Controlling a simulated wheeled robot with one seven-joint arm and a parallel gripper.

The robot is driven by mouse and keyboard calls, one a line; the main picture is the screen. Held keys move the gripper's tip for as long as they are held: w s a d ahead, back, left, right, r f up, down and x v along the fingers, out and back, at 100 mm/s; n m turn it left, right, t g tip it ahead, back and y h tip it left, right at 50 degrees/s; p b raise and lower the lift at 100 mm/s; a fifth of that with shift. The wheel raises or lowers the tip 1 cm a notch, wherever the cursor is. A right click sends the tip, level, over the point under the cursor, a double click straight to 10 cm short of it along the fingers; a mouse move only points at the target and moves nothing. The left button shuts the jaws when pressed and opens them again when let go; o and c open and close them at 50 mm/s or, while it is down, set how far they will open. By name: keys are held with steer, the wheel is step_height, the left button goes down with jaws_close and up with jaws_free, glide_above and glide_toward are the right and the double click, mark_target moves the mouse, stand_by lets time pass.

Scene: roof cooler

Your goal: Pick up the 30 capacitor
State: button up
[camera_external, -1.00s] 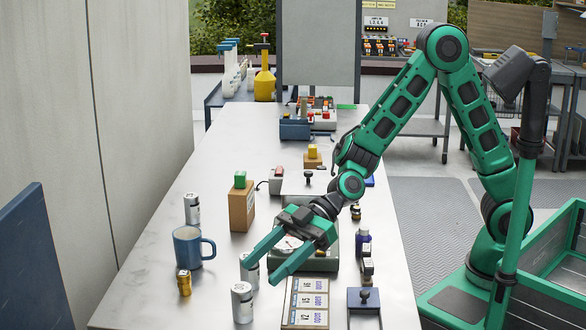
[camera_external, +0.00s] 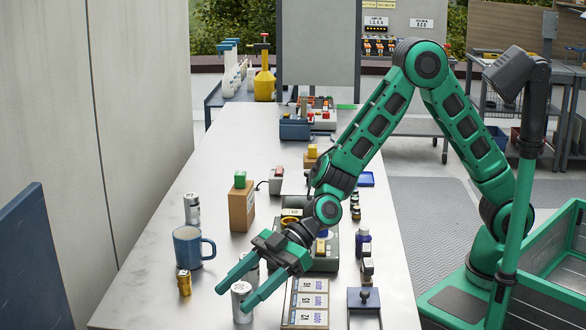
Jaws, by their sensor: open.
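Several silver cylinders that look like capacitors stand upright on the table. One is the front capacitor (camera_external: 241,303); another, the middle capacitor (camera_external: 254,258), is mostly hidden behind a finger of my gripper. A third capacitor (camera_external: 192,208) stands further back at the left, behind the mug. Their printed labels are too small to read, so I cannot tell which is the 30. My gripper (camera_external: 232,297) is open, with its fingertips at either side of the front capacitor. I cannot tell whether they touch it.
A blue mug (camera_external: 187,248) and a small gold can (camera_external: 184,283) stand left of my gripper. A labelled case (camera_external: 306,301) and a dark block with a knob (camera_external: 364,298) lie to the right.

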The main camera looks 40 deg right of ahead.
steer(key=c, duration=1.2)
